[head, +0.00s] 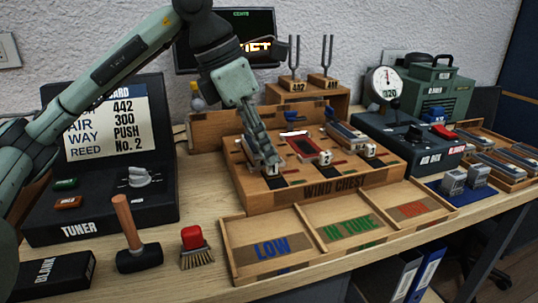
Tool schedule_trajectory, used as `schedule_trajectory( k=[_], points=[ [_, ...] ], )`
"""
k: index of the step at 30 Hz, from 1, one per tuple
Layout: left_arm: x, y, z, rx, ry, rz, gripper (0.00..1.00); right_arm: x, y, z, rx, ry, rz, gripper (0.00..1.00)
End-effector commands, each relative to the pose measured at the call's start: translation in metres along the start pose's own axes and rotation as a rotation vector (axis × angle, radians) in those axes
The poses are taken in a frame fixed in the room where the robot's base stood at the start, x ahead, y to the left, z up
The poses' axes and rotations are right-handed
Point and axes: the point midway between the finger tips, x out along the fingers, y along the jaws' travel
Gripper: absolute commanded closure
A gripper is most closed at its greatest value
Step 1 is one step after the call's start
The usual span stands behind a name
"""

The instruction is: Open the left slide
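The wind chest (350,190) is a wooden box on the bench, labelled WIND CHEST on its front. Slide stations with dark patches and red and green marks run across its top. A middle knob marked 2 (325,157) and a right-hand knob (370,150) show. My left gripper (268,163) points down at the left station, its fingertips at or just above the left slide. The fingers cover most of that slide, so its position and any contact are unclear. Whether the fingers are closed on it cannot be seen. My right gripper is out of view.
A divided tray (238,227) marked LOW and IN TUNE stands in front of the chest. A tuner (110,205), a mallet (125,225) and a red brush (192,238) are at left. The air box (408,147) and a reed tray (510,170) are at right.

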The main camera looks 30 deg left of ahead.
Motion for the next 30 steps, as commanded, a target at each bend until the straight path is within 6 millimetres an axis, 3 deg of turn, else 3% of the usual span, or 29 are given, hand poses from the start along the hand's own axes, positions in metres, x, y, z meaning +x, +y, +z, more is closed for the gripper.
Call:
schedule_trajectory(
  k=[6, 15, 20, 30],
  points=[
    [0.022, 0.000, 0.000, 0.000, 0.001, -0.001, 0.79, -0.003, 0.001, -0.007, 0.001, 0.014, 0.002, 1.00],
    [0.025, 0.000, 0.000, 0.001, 0.000, -0.001, 0.79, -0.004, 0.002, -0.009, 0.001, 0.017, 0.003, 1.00],
    [0.024, 0.000, 0.000, 0.001, -0.001, -0.001, 0.99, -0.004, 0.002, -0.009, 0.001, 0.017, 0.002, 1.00],
    [0.024, 0.000, 0.000, 0.001, -0.001, 0.000, 1.00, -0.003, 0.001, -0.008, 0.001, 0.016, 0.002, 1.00]
  ],
)
